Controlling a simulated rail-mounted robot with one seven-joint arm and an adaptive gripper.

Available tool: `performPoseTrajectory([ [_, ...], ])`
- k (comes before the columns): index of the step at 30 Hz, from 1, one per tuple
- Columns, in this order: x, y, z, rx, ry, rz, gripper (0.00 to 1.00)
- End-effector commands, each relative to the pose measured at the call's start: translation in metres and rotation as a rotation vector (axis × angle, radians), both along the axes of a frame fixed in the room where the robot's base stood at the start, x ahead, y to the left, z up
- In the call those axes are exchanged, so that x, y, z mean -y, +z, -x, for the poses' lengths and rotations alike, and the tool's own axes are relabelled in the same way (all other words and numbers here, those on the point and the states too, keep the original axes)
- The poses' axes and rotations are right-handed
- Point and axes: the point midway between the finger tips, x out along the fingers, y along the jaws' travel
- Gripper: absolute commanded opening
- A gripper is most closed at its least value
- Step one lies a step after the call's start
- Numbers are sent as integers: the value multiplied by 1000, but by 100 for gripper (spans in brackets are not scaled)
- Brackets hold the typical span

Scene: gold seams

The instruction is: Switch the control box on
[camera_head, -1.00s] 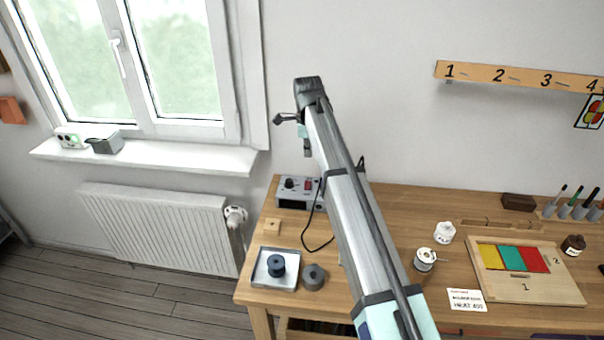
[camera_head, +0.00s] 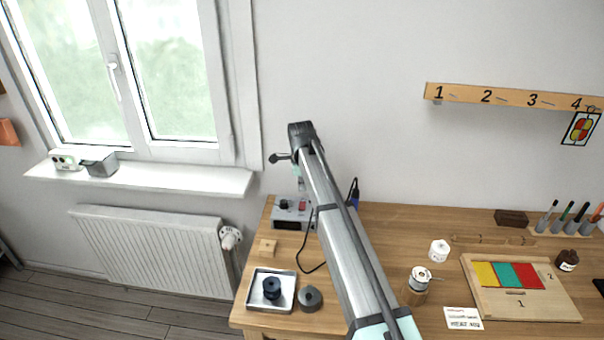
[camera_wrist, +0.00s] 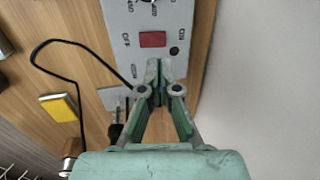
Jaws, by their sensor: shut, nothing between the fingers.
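The control box (camera_head: 284,214) is a grey box at the back left of the wooden table. In the wrist view its grey face (camera_wrist: 124,25) shows a red rocker switch (camera_wrist: 152,39), a black knob at the top edge and a small dark round spot. The switch also shows in the head view (camera_head: 302,205). My gripper (camera_wrist: 160,64) is shut and empty, its fingertips over the box face just below the red switch in the wrist view. Whether they touch the box I cannot tell.
A black cable (camera_wrist: 66,42) loops beside the box. A metal tray (camera_head: 256,300) with a dark blue spool and a grey round part (camera_head: 310,297) are at the table's front left. A wooden board (camera_head: 535,304) with coloured tiles lies at right. The wall is close behind.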

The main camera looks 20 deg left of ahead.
Motion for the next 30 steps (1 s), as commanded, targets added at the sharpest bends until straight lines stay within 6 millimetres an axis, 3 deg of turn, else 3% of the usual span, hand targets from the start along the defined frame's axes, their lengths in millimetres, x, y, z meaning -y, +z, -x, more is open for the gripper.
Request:
performPoseTrajectory([
  [6, -1, -37, -7, -2, 0, 1, 0],
  [12, -3, -59, -10, -2, 0, 1, 0],
  [27, -3, -69, -12, 0, 0, 0, 0],
  [30, -13, -70, -8, -16, 10, 4, 0],
])
